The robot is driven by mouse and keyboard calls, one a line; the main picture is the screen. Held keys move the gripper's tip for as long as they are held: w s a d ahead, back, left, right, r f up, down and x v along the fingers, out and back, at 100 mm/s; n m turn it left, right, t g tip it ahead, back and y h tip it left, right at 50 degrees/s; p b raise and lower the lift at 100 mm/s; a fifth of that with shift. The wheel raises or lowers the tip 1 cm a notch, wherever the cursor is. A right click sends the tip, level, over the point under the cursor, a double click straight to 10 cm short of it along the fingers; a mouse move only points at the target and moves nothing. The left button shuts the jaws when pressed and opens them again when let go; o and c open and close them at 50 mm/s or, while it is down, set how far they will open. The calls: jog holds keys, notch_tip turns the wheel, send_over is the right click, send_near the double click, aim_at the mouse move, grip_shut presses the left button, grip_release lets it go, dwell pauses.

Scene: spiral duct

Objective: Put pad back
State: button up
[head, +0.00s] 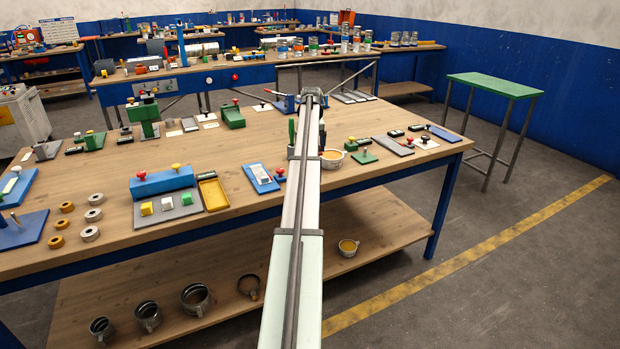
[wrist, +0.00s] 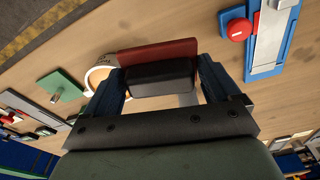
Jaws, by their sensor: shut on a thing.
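My gripper (wrist: 161,70) is shut on a black block-shaped grip in the wrist view, with a blue finger on either side. A flat dark red pad (wrist: 157,52) shows along the far side of the black grip (wrist: 160,78) and appears joined to it. The held pad is over the wooden workbench (wrist: 190,30); I cannot tell whether it touches the surface.
A whitish round cup (wrist: 98,78) is close beside the left finger; the head view shows it with orange contents (head: 332,158). A green plate with a peg (head: 364,157) lies beyond it. A blue tray with white piece (head: 262,178) and a red knob (head: 279,175) are left of my arm.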

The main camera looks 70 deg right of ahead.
jog(key=shift+w+n, duration=0.1)
jog(key=shift+n, duration=0.9)
jog(key=shift+f+n, duration=0.1)
jog(key=shift+n, duration=0.2)
notch_tip(320, 180, down, 10)
jog(key=shift+r, duration=0.15)
jog(key=o, duration=0.7)
jog(key=shift+o, duration=0.2)
jog(key=r, duration=0.8)
jog(key=s+a+r, duration=0.1)
jog(key=r, duration=0.3)
